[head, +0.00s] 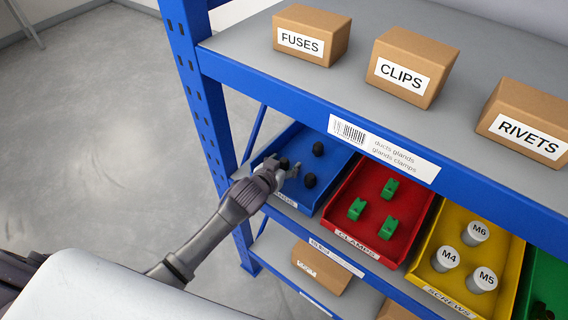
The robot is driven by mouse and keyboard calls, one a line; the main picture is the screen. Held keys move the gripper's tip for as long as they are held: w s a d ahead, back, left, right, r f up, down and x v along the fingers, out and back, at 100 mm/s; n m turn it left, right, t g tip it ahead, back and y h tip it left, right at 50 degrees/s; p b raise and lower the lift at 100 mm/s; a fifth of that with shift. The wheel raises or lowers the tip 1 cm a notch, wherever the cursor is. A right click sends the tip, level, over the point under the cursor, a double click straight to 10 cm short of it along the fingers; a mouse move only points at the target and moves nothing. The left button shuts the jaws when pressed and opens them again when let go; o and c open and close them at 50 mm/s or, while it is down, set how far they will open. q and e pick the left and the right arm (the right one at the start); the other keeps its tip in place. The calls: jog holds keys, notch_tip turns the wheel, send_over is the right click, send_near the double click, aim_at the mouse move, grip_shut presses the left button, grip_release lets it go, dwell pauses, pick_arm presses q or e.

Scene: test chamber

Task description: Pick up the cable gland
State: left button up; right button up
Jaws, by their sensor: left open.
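Small black cable glands lie in the blue bin (337,166) on the shelf. One gland (318,149) is toward the back, one (310,181) is nearer the front right, and a dark piece (284,162) that looks like another gland shows at my left gripper. My left gripper (285,167) is open over the left part of the blue bin, its fingers around or just above that dark piece. Whether they touch it I cannot tell. The gripper hides part of the bin's left side and label. My right gripper is not in view.
A red bin (358,196) with green clamps and a yellow bin (440,240) with grey M4, M5 and M6 pieces stand to the right. The blue upper shelf edge (300,104) overhangs the bins. A blue post (203,95) stands left. Open floor lies left.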

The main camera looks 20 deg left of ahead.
aim_at(284, 159)
pick_arm(q)
jog(key=shift+s, duration=0.1)
jog(key=shift+c, duration=0.8)
jog(key=c, duration=1)
jog(key=shift+r, duration=0.1)
jog(key=shift+r, duration=0.5)
notch_tip(284, 159, up, 3)
jog(key=shift+f+b, duration=0.15)
jog(key=shift+b, duration=0.35)
jog(key=s+d+r+b, duration=0.2)
jog(key=s+d+r, duration=0.5)
jog(key=s, duration=0.1)
jog(key=s+a+r+n+y+b, duration=0.1)
jog(key=s+a+r+y+b, duration=0.1)
jog(key=s+a, duration=0.4)
jog(key=a+r, duration=0.1)
jog(key=a, duration=0.2)
jog(key=shift+r+n, duration=0.3)
jog(key=shift+n, duration=0.1)
